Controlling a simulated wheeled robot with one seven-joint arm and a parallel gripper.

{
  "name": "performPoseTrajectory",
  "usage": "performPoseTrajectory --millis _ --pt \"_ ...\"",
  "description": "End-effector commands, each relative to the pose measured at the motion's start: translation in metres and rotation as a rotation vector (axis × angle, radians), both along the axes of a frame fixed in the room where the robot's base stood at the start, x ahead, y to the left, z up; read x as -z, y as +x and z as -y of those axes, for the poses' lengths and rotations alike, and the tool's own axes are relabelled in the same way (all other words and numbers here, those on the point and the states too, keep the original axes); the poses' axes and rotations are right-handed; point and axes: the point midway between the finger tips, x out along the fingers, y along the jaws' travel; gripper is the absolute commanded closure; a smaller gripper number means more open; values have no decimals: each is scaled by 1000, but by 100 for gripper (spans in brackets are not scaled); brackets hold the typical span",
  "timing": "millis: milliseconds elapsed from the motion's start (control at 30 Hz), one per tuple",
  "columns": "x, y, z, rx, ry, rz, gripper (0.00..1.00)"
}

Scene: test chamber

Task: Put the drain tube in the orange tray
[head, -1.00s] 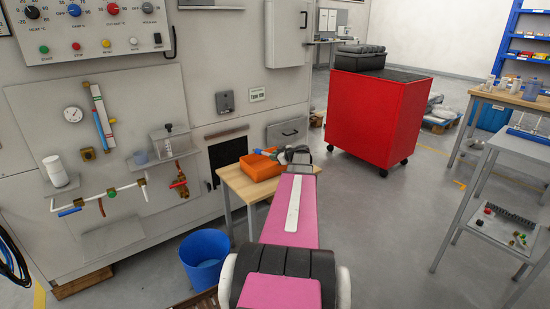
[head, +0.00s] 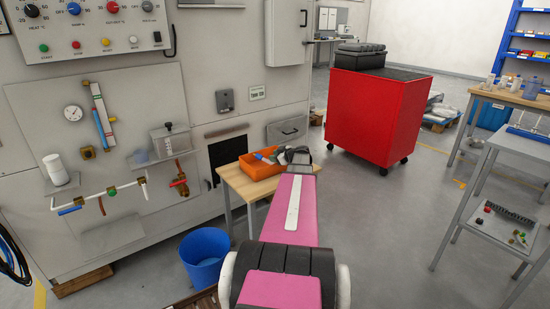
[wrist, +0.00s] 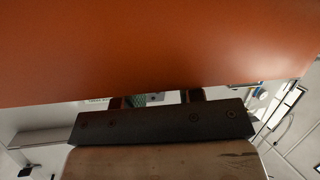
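The orange tray (head: 258,171) stands on a small wooden table in the head view. A small blue-ended piece (head: 262,157) shows at the tray's opening, slanting beside my gripper; it may be the drain tube, but it is too small to be sure. My gripper (head: 298,157) is at the tray's right side, its fingertips mostly hidden. In the wrist view a broad orange surface (wrist: 150,45), apparently the tray, fills the top, close to the camera. The two fingers of my gripper (wrist: 157,98) stand apart there, with a gap between them and no held thing visible.
The wooden table (head: 240,189) stands against the grey machine panel (head: 130,100). A blue bucket (head: 204,258) is on the floor at its left. A red cabinet (head: 375,115) stands behind to the right. Open floor lies between it and the grey shelf trolley (head: 480,232).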

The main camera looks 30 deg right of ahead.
Motion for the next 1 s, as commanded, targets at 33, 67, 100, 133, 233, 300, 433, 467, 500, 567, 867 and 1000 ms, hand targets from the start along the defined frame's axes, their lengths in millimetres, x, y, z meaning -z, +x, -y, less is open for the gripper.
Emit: performPoseTrajectory --millis 33,67,100,133,233,300,433,467,500,567,867,1000 --pt "5 -1 -2 -7 -7 -10 55" --pt "5 -1 -2 -7 -7 -10 55" --pt "6 -1 -2 -7 -8 -11 55" --pt "6 -1 -2 -7 -8 -11 55" --pt "5 -2 -2 -7 -8 -11 55" --pt "2 -2 -2 -8 -8 -10 55" --pt "-10 -8 -1 -6 -8 -10 55" --pt "-12 -13 1 -5 -7 -10 55" --pt "-15 -20 4 -5 -7 -9 55" --pt "-20 -32 7 -3 -6 -8 55" --pt "-43 -83 25 -3 -4 -7 55" --pt "-50 -98 31 -3 -4 -6 55"
